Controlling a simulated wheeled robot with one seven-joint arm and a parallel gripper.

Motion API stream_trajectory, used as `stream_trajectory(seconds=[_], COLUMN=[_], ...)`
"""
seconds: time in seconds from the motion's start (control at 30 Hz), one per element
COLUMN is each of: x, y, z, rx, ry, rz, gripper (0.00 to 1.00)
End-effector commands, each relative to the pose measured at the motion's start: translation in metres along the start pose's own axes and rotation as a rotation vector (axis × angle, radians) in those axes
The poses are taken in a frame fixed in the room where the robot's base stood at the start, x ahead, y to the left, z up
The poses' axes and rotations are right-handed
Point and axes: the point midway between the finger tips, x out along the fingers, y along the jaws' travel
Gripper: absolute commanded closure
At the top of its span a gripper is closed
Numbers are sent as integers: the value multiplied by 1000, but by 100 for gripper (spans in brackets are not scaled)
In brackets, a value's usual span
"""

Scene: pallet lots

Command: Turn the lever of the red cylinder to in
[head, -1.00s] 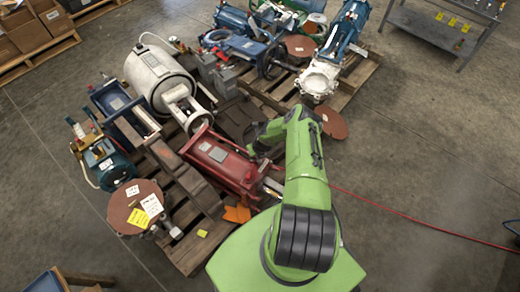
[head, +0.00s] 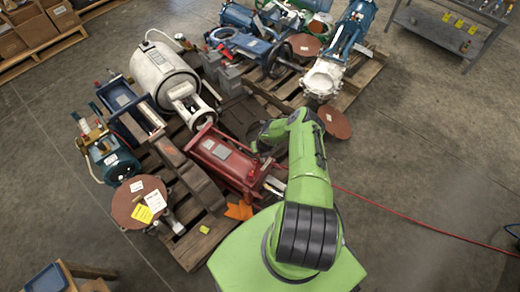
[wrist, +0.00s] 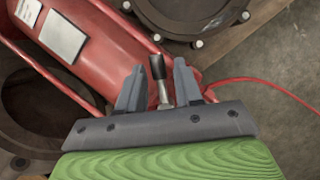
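The red cylinder (head: 225,160) lies on the near wooden pallet, left of my green arm. In the wrist view its red body (wrist: 90,45) runs diagonally across the upper left. Its lever (wrist: 158,78) has a black grip on a metal stem and stands between my gripper's two grey fingers. My gripper (wrist: 157,88) is open, with a gap visible on each side of the lever. In the head view the lever is hidden, and my gripper's fingers cannot be made out behind the arm.
A white cylinder (head: 163,76), a blue pump (head: 110,160) and a round rusty plate (head: 138,203) crowd the pallet (head: 192,246). A dark flange (wrist: 30,110) sits left of my gripper in the wrist view. A red hose (head: 420,228) crosses the open floor at right.

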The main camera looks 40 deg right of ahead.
Motion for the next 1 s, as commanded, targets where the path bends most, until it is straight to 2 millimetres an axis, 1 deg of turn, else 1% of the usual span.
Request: stream_trajectory(seconds=[0.07,0.27,0.37,0.47,0.6,0.8,0.9,1.0], x=[0,0,-5,-23,-65,-121,-142,-154], y=[0,1,1,1,0,0,0,0], z=[0,0,1,2,4,3,3,1], rx=[0,-1,-1,-2,-1,-2,-1,-2], ry=[-1,-1,-1,0,0,-1,-1,0], rz=[1,1,2,3,3,2,1,2], gripper=[56,56,56,56,56,56,56,56])
